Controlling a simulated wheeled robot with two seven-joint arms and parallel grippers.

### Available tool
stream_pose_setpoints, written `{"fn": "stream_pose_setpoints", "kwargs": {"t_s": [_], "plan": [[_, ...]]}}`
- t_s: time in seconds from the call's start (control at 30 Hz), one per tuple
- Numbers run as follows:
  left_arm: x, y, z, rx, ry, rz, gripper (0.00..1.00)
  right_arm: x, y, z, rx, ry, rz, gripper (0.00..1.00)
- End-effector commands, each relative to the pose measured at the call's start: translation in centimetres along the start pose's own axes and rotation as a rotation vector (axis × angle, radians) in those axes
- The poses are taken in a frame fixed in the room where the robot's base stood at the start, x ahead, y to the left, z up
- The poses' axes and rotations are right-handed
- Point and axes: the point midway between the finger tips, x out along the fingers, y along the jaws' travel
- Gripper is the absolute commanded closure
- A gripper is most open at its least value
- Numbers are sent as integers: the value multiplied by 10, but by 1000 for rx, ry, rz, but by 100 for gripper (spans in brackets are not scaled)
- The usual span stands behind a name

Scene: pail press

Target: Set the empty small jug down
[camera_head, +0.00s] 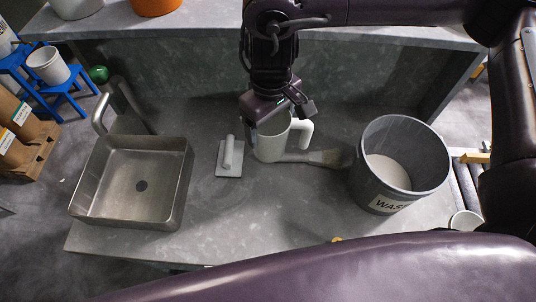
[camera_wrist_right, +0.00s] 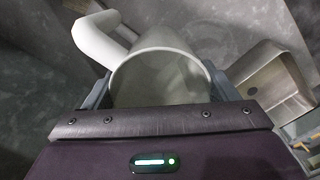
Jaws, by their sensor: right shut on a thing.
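The small jug (camera_head: 271,143) is pale cream with a side handle (camera_head: 302,132) on its right. It is upright at the middle of the grey worktop, in the head view. My right gripper (camera_head: 268,112) is over it from above and shut on its upper part. In the right wrist view the jug (camera_wrist_right: 160,75) sits between my two fingers, with its handle at upper left. The part of the inside that shows looks empty. I cannot tell whether its base touches the worktop. My left gripper is not in view.
A grey bucket labelled WAS... (camera_head: 400,165) with pale contents stands right of the jug. A brush-like tool (camera_head: 325,158) lies between them. A flat handled tool (camera_head: 230,158) lies left of the jug, then a metal sink (camera_head: 135,185).

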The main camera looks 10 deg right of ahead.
Motion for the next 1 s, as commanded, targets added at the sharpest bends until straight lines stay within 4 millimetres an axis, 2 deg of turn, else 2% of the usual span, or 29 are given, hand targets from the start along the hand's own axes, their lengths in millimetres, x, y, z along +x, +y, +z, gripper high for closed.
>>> {"fn": "stream_pose_setpoints", "kwargs": {"t_s": [0.03,0.17,0.27,0.4,0.53,0.8,1.0], "plan": [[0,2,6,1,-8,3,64,16,-1,2,3,-7,-6,43],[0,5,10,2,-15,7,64,51,-1,2,4,-7,-6,43],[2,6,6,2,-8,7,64,77,-1,2,5,-7,-5,43],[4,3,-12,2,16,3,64,103,0,1,4,-4,-3,43],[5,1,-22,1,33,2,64,114,0,0,3,0,-1,43],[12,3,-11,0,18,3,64,149,0,0,4,-2,-2,43],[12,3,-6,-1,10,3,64,153,0,0,2,1,0,43]]}}
